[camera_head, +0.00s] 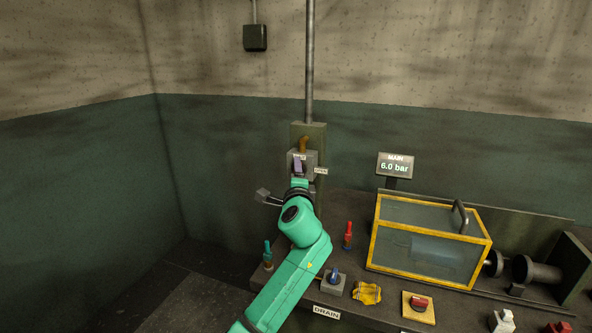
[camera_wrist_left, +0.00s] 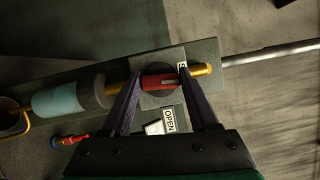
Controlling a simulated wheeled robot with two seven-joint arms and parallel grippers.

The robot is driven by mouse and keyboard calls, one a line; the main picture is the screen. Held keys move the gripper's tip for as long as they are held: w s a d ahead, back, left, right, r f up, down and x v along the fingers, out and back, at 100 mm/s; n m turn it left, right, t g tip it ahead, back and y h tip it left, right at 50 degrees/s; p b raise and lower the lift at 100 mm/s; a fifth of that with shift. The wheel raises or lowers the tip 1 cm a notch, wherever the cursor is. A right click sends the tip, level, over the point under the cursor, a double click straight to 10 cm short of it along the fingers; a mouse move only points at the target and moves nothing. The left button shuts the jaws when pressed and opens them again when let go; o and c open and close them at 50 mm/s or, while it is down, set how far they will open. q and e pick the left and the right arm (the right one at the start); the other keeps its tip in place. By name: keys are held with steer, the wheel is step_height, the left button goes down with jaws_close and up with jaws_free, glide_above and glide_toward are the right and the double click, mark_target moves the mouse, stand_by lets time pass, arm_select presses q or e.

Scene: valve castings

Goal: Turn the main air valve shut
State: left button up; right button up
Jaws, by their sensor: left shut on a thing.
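The main air valve (camera_head: 310,158) is on the wall panel at the foot of the grey vertical pipe. In the left wrist view its red handle (camera_wrist_left: 158,82) lies roughly in line with the yellow pipe. My left gripper (camera_wrist_left: 160,76) is shut on this handle, with one dark finger at each end of it. In the head view my gripper (camera_head: 298,168) covers the handle. An OPEN label (camera_head: 320,171) is right of the valve. The MAIN display (camera_head: 396,166) reads 6.0 bar. My right gripper is not in view.
On the bench are a teal fitting (camera_head: 267,254), a red fitting (camera_head: 347,236), a blue-handled DRAIN valve (camera_head: 334,281), a yellow cloth-like item (camera_head: 366,293) and a red switch (camera_head: 418,304). A yellow-framed clear guard (camera_head: 430,245) stands to the right.

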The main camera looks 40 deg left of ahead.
arm_select(q)
steer(key=shift+n+p, duration=0.3)
steer(key=shift+n, duration=0.3)
steer(key=shift+g, duration=0.3)
steer(key=o, duration=1.4)
steer(key=b+v, duration=0.3)
steer(key=v, duration=1.1)
steer(key=shift+s+b, duration=0.35)
steer(key=shift+b, duration=0.05)
